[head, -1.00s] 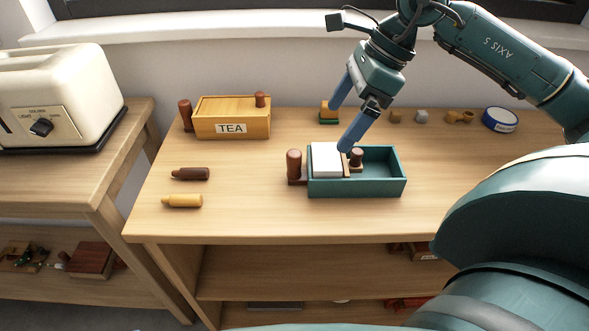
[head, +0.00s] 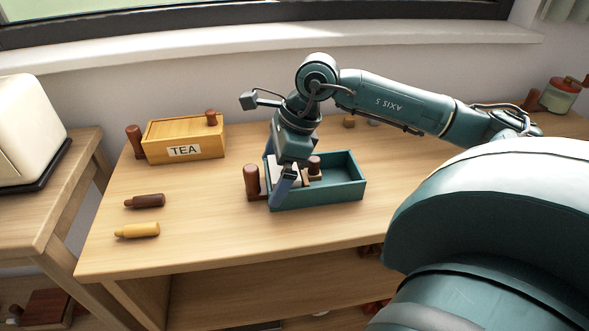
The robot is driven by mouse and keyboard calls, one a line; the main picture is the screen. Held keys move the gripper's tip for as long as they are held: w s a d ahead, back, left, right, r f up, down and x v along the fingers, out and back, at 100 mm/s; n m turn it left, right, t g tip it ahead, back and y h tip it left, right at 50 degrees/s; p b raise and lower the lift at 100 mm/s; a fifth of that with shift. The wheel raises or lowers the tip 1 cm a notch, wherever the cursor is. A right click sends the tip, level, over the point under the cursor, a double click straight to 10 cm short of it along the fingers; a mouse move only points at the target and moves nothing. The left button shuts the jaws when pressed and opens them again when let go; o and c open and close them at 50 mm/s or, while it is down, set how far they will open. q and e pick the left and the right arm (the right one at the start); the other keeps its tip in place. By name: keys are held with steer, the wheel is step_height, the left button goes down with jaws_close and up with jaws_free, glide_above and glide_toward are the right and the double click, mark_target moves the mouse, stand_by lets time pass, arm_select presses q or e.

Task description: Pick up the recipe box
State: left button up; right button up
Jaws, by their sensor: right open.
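The recipe box, an open teal box (head: 335,192), sits on the wooden table with white cards (head: 285,172) in its left part and a small brown-knobbed wooden piece (head: 314,168) beside them. A dark reddish-brown peg-shaped handle (head: 251,182) stands at its left end. My right gripper (head: 274,182) is open and points down at the box's left part. One blue finger shows in front of the cards and near wall, the other mostly hidden behind the gripper body. I cannot tell whether either finger touches the box. My left gripper is not in view.
A yellow wooden TEA box (head: 185,138) with brown knobs stands at the back left. A dark brown bottle (head: 145,201) and a yellow bottle (head: 138,231) lie at the front left. A cream toaster (head: 28,135) is on the left table. The table front is clear.

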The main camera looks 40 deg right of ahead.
steer(key=shift+w+a+f, duration=0.1)
steer(key=shift+f, duration=0.35)
steer(key=shift+c, duration=0.2)
steer(key=shift+r, duration=0.1)
steer(key=c, duration=0.8)
steer(key=shift+c, duration=0.2)
